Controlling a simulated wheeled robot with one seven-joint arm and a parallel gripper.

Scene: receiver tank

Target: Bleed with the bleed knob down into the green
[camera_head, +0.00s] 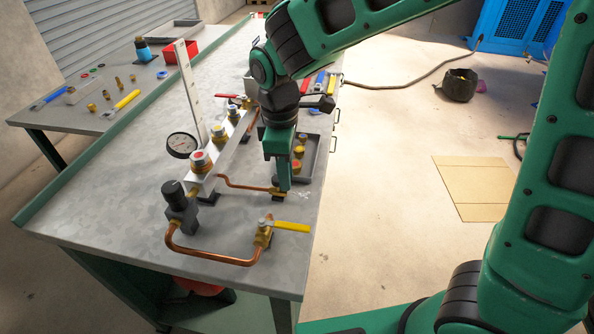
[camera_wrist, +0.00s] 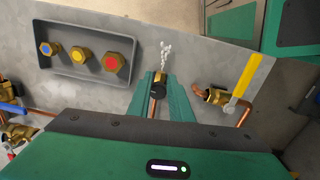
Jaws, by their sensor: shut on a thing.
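The bleed knob (camera_wrist: 157,91) is a small dark knob on a brass fitting at the end of a copper pipe. My gripper (camera_wrist: 158,94) is shut on it, one green finger on each side. A white puff of vapour (camera_wrist: 166,52) comes out just beyond the knob in the wrist view, and white traces show beside the gripper in the head view. In the head view my gripper (camera_head: 283,190) points down at the brass fitting, and its fingers hide the knob. The round pressure gauge (camera_head: 182,145) stands on the bench to the left; its needle and coloured zones are too small to read.
A yellow-handled valve (camera_head: 290,226) sits close in front of my gripper, joined by copper pipe to a black regulator (camera_head: 176,194). A grey tray (camera_wrist: 52,68) with blue, yellow and red brass plugs lies beside the gripper.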

